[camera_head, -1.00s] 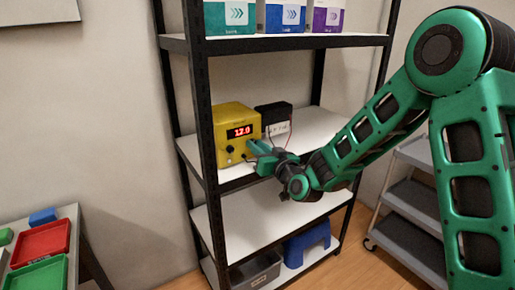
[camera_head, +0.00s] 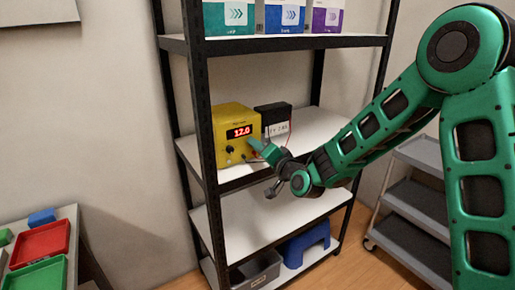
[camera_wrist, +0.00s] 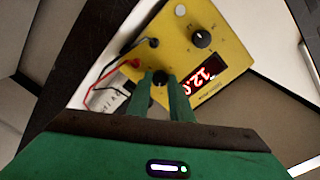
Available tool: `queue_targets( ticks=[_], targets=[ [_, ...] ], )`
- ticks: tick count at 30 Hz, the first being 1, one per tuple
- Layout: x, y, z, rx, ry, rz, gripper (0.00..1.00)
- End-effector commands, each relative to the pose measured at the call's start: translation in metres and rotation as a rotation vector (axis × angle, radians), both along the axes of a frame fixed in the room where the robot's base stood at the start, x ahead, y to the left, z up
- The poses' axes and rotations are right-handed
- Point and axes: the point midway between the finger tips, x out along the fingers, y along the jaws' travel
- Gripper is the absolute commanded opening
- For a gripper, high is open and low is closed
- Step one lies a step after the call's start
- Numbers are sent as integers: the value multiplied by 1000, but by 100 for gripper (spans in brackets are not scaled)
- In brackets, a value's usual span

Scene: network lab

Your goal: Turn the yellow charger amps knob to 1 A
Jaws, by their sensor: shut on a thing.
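The yellow charger (camera_head: 236,116) stands on the middle shelf, with a red display reading 12.0. It also shows in the wrist view (camera_wrist: 165,30), turned about. My gripper (camera_wrist: 160,80) is shut on a black knob (camera_wrist: 160,76) beside the display, one finger on each side. A second black knob (camera_wrist: 201,39) is free; it shows in the head view (camera_head: 229,149) at the left of the front. The knob markings are too small to read. In the head view my gripper (camera_head: 254,143) hides the held knob.
A black and white battery (camera_head: 276,122) stands right of the charger, with red and black leads running to the charger. A dark shelf post (camera_head: 203,120) rises close to the charger's left. Boxes stand on the shelf above. A grey cart (camera_head: 405,195) is at the right.

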Motion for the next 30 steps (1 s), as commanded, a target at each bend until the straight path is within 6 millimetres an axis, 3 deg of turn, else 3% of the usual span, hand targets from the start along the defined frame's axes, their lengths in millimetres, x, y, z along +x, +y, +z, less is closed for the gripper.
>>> queue_targets(
  ticks=[18, 30],
  targets=[
    [4, -6, -2, 454, 310, -10, 0],
    [3, -6, -4, 613, 420, -11, 0]
  ],
)
